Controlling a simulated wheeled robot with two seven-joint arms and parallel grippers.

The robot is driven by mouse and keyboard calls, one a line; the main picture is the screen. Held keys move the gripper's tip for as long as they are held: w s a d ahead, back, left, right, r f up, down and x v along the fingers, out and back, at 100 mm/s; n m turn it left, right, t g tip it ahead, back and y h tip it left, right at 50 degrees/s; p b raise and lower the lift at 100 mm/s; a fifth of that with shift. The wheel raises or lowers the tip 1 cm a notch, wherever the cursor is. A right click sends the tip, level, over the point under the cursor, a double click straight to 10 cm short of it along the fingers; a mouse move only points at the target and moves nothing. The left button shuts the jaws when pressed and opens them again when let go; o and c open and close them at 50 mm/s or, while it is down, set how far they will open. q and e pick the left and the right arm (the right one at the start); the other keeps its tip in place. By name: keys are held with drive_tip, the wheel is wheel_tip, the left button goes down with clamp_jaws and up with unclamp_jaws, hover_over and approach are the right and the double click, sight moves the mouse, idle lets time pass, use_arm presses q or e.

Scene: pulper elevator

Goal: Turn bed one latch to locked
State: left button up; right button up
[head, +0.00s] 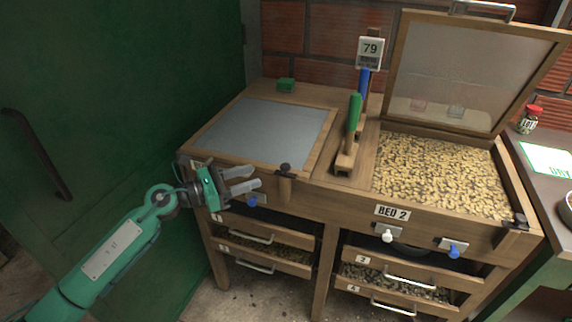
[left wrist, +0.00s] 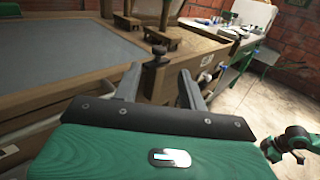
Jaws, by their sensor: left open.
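Bed one is the left bed, and its framed grey lid (head: 262,132) lies shut. Its latch (head: 286,168), a dark knob above a wooden block, sits at the lid's front edge. My left gripper (head: 258,178) is open and empty, at the bed's front, just left of the latch and apart from it. In the left wrist view the latch (left wrist: 158,55) stands beyond the spread fingers (left wrist: 160,88), roughly between them. Whether the latch is turned is hard to tell. A small green arm part (left wrist: 292,145) at lower right looks like my right arm; its fingers are not clear.
Bed two's lid (head: 470,75) is raised above pale beans (head: 440,175). A blue knob (head: 252,201) sits just below my left gripper. A green-handled lever (head: 353,122) stands between the beds. Drawers (head: 265,255) with metal handles lie below. A green door (head: 110,90) is at left.

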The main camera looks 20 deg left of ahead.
sight(285, 165)
use_arm(q)
drive_tip(key=p+x, duration=0.2)
drive_tip(key=x, duration=0.9)
drive_tip(key=shift+a, duration=0.1)
use_arm(e)
wheel_tip(285, 165, down, 7)
drive_tip(key=s, duration=0.1)
drive_tip(key=shift+s+d, duration=0.3)
drive_tip(key=shift+d, duration=0.05)
use_arm(q)
drive_tip(key=shift+c, duration=0.2)
drive_tip(key=c, duration=0.8)
use_arm(e)
drive_tip(key=shift+r, duration=0.1)
use_arm(q)
drive_tip(key=shift+c, duration=0.2)
